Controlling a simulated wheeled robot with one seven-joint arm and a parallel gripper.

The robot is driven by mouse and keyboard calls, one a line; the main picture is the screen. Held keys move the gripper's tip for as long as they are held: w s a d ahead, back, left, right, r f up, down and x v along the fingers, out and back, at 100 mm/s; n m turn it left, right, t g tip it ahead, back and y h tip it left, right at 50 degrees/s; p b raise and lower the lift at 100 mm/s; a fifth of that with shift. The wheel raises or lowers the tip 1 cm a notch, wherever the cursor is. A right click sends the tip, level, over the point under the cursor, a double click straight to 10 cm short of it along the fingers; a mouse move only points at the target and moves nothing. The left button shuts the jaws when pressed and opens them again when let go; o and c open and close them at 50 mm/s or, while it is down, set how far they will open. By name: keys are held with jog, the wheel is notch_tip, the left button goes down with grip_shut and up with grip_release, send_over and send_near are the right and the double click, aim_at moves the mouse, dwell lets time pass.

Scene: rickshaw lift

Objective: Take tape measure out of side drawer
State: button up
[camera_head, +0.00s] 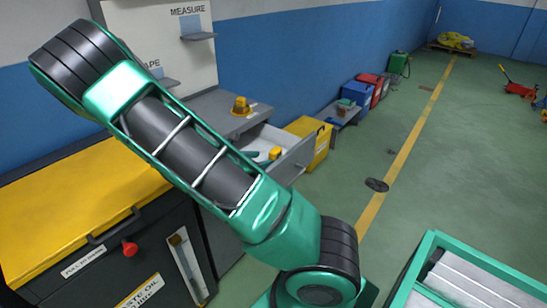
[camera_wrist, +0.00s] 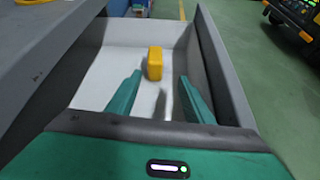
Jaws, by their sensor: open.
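The yellow tape measure (camera_wrist: 154,63) lies on the white floor of the open grey side drawer (camera_wrist: 222,68). My gripper (camera_wrist: 160,77) is open over the drawer. Its two green fingers point towards the tape measure, which appears just beyond and between the fingertips. I cannot tell whether they touch.
The drawer's grey walls stand close around the fingers. The grey bench top (camera_head: 218,108) holds a yellow-orange object (camera_head: 241,106). A yellow bin (camera_head: 316,140) stands beyond the drawer. A yellow-lidded waste oil cabinet (camera_head: 80,205) is at left.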

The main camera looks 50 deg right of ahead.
aim_at(272, 152)
jog(key=shift+w+d+r+n+h, duration=0.1)
jog(key=shift+w+r+n+h, duration=0.15)
jog(key=shift+n, duration=0.45)
jog(key=shift+t, duration=0.3)
jog(key=x, duration=1)
jog(key=shift+w+d, duration=0.2)
jog(key=shift+d, duration=0.2)
jog(key=shift+c, duration=0.6)
jog(key=shift+r, duration=0.1)
grip_shut()
jog(key=shift+r, duration=0.15)
